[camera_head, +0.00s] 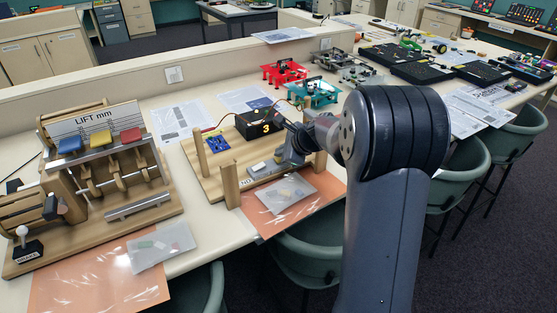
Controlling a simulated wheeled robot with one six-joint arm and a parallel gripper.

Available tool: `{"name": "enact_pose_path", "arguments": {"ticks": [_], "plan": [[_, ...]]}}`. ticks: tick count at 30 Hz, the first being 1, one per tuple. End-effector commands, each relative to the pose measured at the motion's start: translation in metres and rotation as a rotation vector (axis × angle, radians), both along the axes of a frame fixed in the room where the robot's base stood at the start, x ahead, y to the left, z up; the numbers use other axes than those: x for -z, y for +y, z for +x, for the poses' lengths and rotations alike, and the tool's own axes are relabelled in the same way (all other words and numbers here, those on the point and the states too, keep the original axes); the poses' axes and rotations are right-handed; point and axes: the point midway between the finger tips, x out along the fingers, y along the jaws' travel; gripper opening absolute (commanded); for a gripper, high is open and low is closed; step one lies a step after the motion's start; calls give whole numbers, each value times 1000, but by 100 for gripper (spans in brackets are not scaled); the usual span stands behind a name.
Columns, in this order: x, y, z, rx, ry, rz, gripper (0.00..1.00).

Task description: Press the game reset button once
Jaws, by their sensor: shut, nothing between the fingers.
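A wooden game board (208,182) with upright posts stands on the bench in the head view. It carries a black box (258,122) showing a yellow "3", a small blue circuit board (217,145) and a low grey part (262,170) along its front edge. My gripper (284,160) is shut and empty, over the front right of this board, close to the grey part and in front of the black box. Whether it touches anything cannot be told. I cannot make out the reset button; the gripper and arm hide part of the board.
A wooden "LIFT mm" rig (125,205) stands at the left. Clear bags (285,193) lie on orange sheets at the front edge. Red (284,72) and teal (315,92) devices stand behind the board. Green chairs (300,255) line the bench front.

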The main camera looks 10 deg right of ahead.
Motion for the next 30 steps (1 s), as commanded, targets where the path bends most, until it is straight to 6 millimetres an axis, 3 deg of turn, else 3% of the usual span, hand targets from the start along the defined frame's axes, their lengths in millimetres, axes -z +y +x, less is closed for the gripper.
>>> {"name": "enact_pose_path", "arguments": {"ticks": [30], "plan": [[9, 0, 0, 0, 0, 0, 0]]}}
